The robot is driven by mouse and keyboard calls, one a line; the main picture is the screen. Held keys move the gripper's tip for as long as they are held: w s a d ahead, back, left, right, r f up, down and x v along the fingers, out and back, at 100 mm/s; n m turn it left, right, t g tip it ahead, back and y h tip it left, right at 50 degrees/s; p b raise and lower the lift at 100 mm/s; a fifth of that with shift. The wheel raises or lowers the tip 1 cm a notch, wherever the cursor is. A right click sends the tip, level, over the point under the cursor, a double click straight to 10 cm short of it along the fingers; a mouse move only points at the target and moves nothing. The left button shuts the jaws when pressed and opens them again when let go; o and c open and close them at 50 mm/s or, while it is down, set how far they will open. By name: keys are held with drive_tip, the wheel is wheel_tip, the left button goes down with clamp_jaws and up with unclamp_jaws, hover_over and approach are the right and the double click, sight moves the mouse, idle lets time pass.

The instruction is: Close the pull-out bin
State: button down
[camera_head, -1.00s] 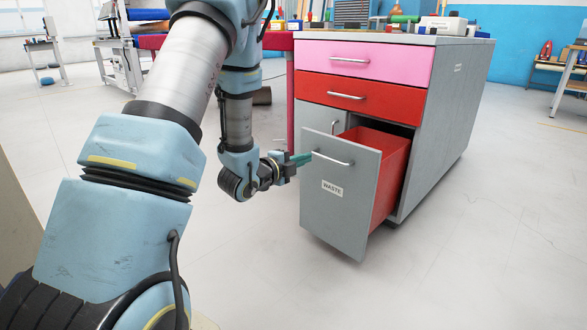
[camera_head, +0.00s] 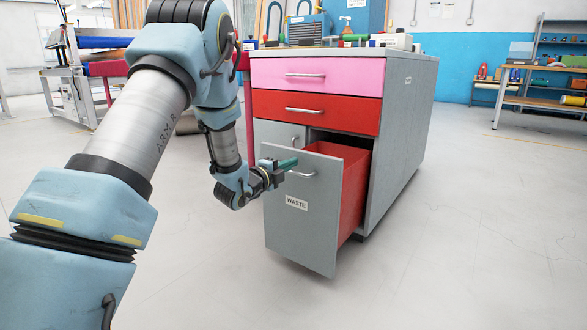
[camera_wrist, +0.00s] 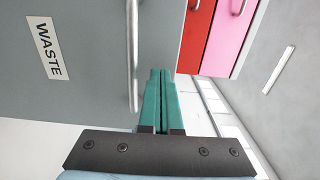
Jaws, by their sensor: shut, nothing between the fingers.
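The pull-out bin (camera_head: 300,226) has a grey front with a WASTE label and a bar handle (camera_head: 302,172). It stands pulled out of the grey cabinet, and its red inner wall (camera_head: 354,190) shows behind the front. My gripper (camera_head: 288,163) has green fingers, shut and empty, at the upper part of the bin front beside the handle. In the wrist view, the shut fingers (camera_wrist: 159,90) point at the grey front (camera_wrist: 85,75), just right of the handle (camera_wrist: 132,55). I cannot tell whether the fingertips touch the front.
The cabinet (camera_head: 402,130) has a pink drawer (camera_head: 340,76) and a red drawer (camera_head: 345,113), both shut, above the bin. A grey door with a handle is partly hidden behind the bin front. The floor (camera_head: 450,240) at the right is clear.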

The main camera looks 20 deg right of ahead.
drive_tip(key=shift+x, duration=0.85)
drive_tip(key=shift+d, duration=0.1)
